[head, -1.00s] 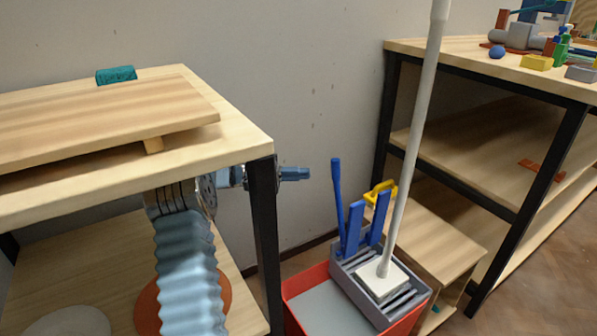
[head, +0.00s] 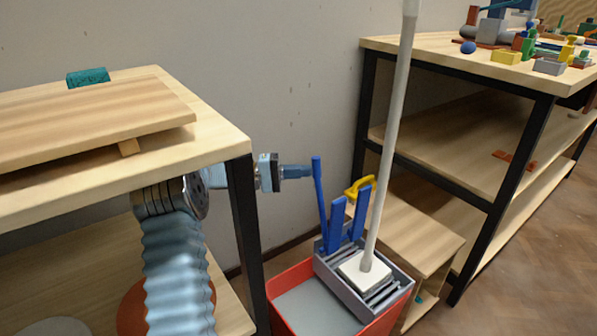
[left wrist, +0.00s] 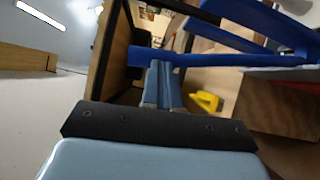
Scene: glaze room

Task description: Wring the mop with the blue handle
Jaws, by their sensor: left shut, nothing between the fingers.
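The mop's pale pole (head: 394,130) rises at a tilt from its white head (head: 364,271), which sits in the grey wringer (head: 332,272) over the red bucket (head: 268,300). The blue handle (head: 319,195) stands up at the wringer's left side, leaning slightly. My left gripper (head: 309,171) is shut and empty, its tips right beside the upper part of the handle. In the left wrist view the blue handle (left wrist: 200,60) crosses just beyond the fingertips (left wrist: 160,68); I cannot tell whether they touch. My right gripper is out of view.
A wooden table (head: 215,140) with a black leg stands at left, close to my left arm. A low wooden stand (head: 425,238) with a yellow item (head: 358,187) and a shelf unit (head: 460,160) stand at right. Wall lies behind.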

